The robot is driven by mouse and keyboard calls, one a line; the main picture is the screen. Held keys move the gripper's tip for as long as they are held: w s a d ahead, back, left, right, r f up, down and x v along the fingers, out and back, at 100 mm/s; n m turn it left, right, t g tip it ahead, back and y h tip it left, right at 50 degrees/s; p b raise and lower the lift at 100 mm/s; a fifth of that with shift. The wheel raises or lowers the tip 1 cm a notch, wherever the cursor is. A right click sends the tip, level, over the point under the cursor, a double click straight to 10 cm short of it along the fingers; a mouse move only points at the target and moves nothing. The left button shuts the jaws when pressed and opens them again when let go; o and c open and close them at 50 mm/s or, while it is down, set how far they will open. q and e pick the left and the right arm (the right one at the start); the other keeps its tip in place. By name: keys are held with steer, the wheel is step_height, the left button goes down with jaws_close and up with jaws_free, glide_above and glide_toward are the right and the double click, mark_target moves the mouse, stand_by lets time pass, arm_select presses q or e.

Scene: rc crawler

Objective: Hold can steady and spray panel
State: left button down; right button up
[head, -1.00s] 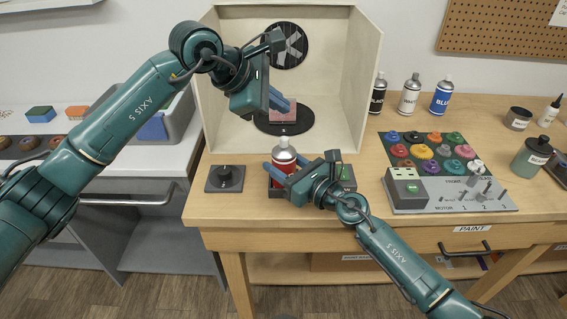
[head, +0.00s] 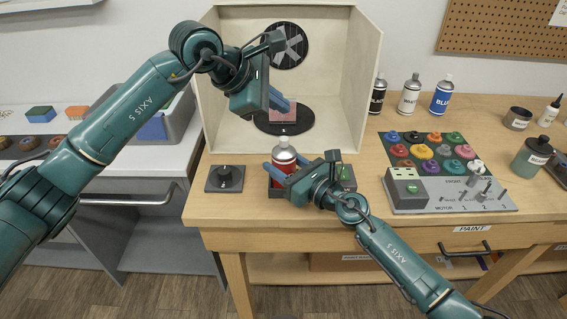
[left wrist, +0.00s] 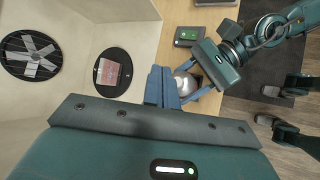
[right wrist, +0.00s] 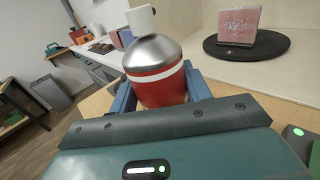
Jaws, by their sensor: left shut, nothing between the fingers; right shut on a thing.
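A red spray can (head: 285,168) with a silver shoulder and white nozzle stands upright at the front of the bench, its base in a dark holder (head: 275,192). My right gripper (head: 282,175) is shut around the can; the right wrist view shows the red body (right wrist: 160,90) between its fingers. The panel (right wrist: 239,24), pink with pale speckles, stands on a black turntable (right wrist: 225,53) inside the booth.
The pale spray booth (head: 235,60) has a round fan (head: 290,46) in its back wall. A dial box (head: 225,178) sits left of the can, and a green-button box (head: 346,178) sits right. Black, white and blue cans (head: 441,95) stand behind a paint-pot rack (head: 430,150).

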mark_target(286, 137)
arm_select(q)
steer(key=shift+f, duration=3.45)
stand_by(0.4)
steer(key=shift+r, duration=0.35)
step_height(286, 137, up, 6)
stand_by(0.6)
